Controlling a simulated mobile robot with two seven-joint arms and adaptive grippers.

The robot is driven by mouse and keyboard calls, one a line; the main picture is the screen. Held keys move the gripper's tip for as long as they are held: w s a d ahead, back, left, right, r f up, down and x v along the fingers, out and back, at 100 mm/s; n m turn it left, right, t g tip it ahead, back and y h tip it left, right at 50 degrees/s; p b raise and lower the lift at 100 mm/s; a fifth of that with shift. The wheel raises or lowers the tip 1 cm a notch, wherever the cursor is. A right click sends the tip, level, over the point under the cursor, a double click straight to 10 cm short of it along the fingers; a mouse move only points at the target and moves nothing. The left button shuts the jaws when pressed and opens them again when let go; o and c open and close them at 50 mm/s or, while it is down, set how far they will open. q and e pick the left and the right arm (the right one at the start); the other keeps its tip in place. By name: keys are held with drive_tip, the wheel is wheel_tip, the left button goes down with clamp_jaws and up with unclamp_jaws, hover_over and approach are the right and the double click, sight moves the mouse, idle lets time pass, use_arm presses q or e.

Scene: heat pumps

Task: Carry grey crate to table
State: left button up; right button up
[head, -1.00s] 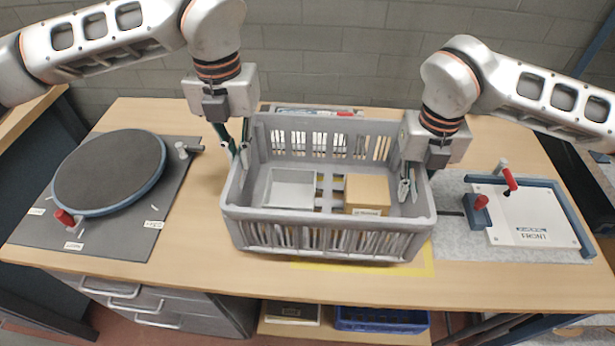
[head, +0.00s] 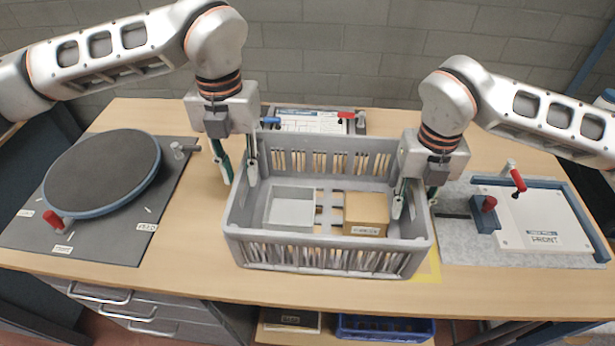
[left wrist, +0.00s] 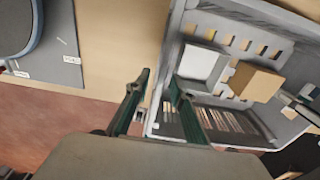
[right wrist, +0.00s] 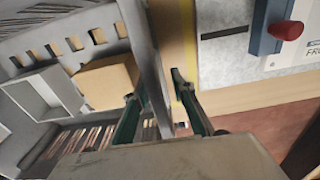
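The grey crate (head: 330,240) sits level on the wooden table, partly covering a yellow floor marking on the tabletop. It holds a light grey open box (head: 290,210) and a brown carton (head: 366,214). My left gripper (head: 238,178) is open, with one finger on each side of the crate's left wall; the left wrist view shows this wall (left wrist: 172,60) between the fingers. My right gripper (head: 415,202) is open around the right wall in the same way, and the right wrist view shows that wall (right wrist: 146,50) between its fingers.
A round dark turntable (head: 103,172) on a grey mat stands at the left. A white panel in a blue fixture (head: 540,220) with red clamps stands at the right. Another clamp fixture (head: 310,120) is behind the crate. Bare tabletop lies left of the crate.

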sight(419, 184)
use_arm(q)
drive_tip(key=shift+r, duration=0.1)
drive_tip(key=shift+w+r, duration=0.1)
drive_tip(key=shift+r, duration=0.25)
use_arm(e)
drive_tip(key=shift+r, duration=0.1)
use_arm(q)
wheel_tip(419, 184, up, 11)
drive_tip(key=shift+w, duration=0.15)
use_arm(e)
drive_tip(key=r, duration=1.1)
drive_tip(key=shift+w+r, duration=0.3)
drive_tip(key=shift+r, duration=0.1)
